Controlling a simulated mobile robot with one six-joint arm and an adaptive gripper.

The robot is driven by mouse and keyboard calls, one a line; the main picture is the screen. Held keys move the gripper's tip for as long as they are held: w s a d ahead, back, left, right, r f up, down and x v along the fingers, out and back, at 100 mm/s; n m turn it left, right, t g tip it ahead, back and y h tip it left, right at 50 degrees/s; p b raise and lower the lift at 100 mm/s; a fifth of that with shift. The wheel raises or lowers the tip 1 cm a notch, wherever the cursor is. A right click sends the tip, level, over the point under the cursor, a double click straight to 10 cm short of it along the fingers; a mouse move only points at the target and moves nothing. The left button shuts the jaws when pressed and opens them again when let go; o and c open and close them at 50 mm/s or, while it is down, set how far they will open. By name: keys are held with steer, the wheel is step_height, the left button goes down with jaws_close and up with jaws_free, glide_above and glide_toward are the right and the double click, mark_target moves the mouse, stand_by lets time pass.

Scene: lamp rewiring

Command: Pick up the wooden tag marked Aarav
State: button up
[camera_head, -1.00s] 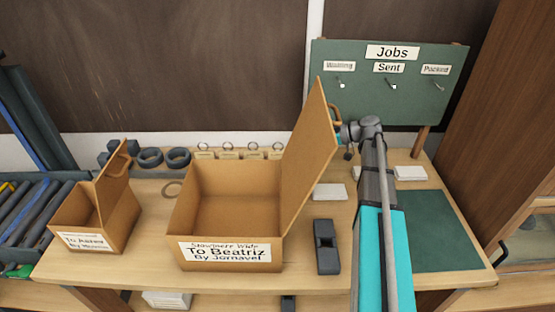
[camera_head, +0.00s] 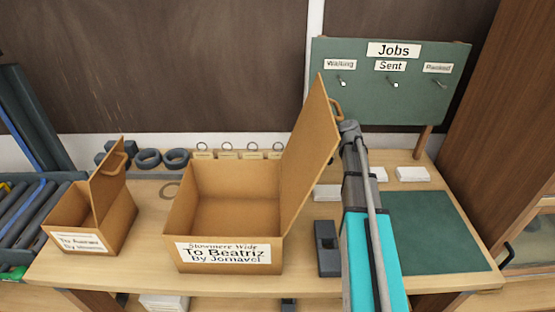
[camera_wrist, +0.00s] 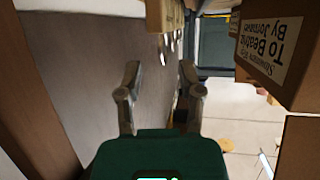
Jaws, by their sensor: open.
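Several small wooden tags with metal rings stand in a row at the back of the bench, behind the large open box; one is the leftmost tag (camera_head: 204,154). Their lettering is too small to read, so I cannot tell which is marked Aarav. In the wrist view small ring-like shapes show beyond the fingers, near the top centre. My gripper (camera_wrist: 160,75) is open, with nothing between its fingers.
The large box (camera_head: 225,218), labelled To Beatriz, stands mid-bench with its lid (camera_head: 308,150) raised beside my arm. A smaller open box (camera_head: 90,215) is at left. Dark rings (camera_head: 148,158) lie behind it. A Jobs board (camera_head: 385,95) stands at back right, above a clear green mat (camera_head: 440,230).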

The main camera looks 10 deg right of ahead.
mark_target(278, 154)
steer(key=shift+b+x, duration=0.9)
steer(key=shift+x, duration=1.7)
steer(key=shift+d+r, duration=0.1)
jaws_close()
